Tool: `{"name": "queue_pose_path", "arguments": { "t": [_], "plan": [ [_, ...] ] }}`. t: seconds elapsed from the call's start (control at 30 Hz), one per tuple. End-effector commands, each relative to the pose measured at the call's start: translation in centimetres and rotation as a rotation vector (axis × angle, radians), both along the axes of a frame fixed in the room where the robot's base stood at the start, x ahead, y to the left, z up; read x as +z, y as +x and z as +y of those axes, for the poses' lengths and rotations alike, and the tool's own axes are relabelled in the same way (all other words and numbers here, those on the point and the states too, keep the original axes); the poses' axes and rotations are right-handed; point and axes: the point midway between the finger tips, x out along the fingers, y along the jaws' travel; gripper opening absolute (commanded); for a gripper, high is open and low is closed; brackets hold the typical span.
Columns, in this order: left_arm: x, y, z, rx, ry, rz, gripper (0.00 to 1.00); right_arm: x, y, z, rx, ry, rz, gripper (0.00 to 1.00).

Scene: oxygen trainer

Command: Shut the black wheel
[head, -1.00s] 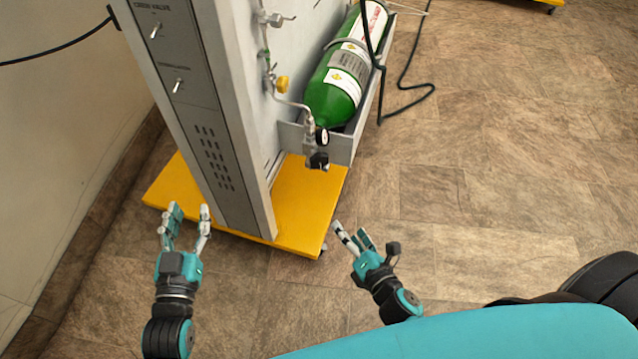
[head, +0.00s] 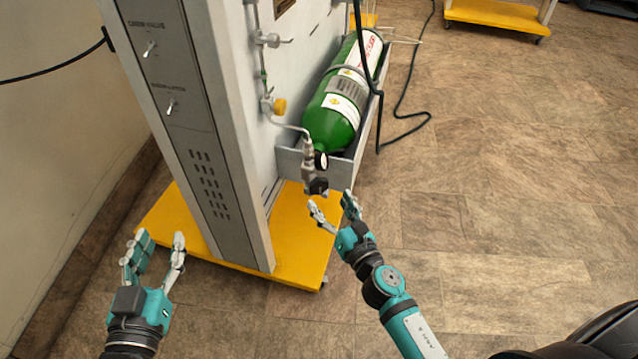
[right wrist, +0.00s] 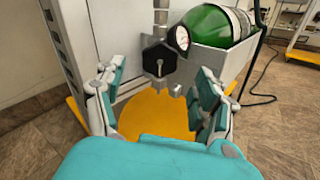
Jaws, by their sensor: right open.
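The black wheel (head: 319,186) is a small black knob at the lower end of the valve fitting, below the gauge (head: 321,160) and in front of the green cylinder (head: 337,115). In the right wrist view the black wheel (right wrist: 159,57) faces me, ahead of and between the fingers. My right gripper (head: 331,207) is open and empty, just below and to the right of the wheel, and does not appear to touch it. It also shows in the right wrist view (right wrist: 158,105). My left gripper (head: 153,252) is open and empty at the lower left, beside the trainer's base.
The trainer's grey panel (head: 188,130) stands on a yellow base (head: 300,248). A yellow knob (head: 279,106) sits on piping above the wheel. A grey tray (head: 340,171) holds the cylinder.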

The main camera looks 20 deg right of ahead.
Motion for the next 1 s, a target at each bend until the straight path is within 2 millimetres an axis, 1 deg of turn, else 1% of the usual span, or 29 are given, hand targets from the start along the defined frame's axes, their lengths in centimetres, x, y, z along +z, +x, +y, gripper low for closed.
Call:
{"name": "queue_pose_path", "arguments": {
  "t": [0.03,0.1,0.2,0.3,0.47,0.73,0.77,1.0],
  "plan": [
    [-0.4,-0.1,0.1,0.002,0.007,0.025,0.40,0.3,1.3,0.2,0.001,-0.002,-0.004,0.71],
    [-0.6,-0.1,0.1,0.002,0.009,0.034,0.40,0.1,2.6,0.4,0.001,-0.001,-0.003,0.71],
    [-0.9,-0.1,0.2,0.003,0.012,0.047,0.40,0.1,4.2,0.6,0.000,-0.001,-0.001,0.71],
    [-0.7,-0.1,0.1,0.003,0.010,0.038,0.40,0.0,5.4,0.8,0.000,0.000,0.000,0.71],
    [-0.6,-0.1,0.1,0.002,0.009,0.032,0.40,-0.1,6.3,0.9,0.000,0.000,0.001,0.71],
    [-0.6,-0.1,0.1,0.002,0.007,0.030,0.40,0.0,6.4,0.9,0.000,0.001,0.001,0.71],
    [-0.6,-0.1,0.1,0.002,0.007,0.030,0.40,0.0,6.4,0.9,0.000,0.001,0.001,0.70],
    [-0.6,-0.1,0.1,0.002,0.007,0.030,0.40,0.0,6.4,0.9,0.000,0.001,0.000,0.39]
  ]
}}
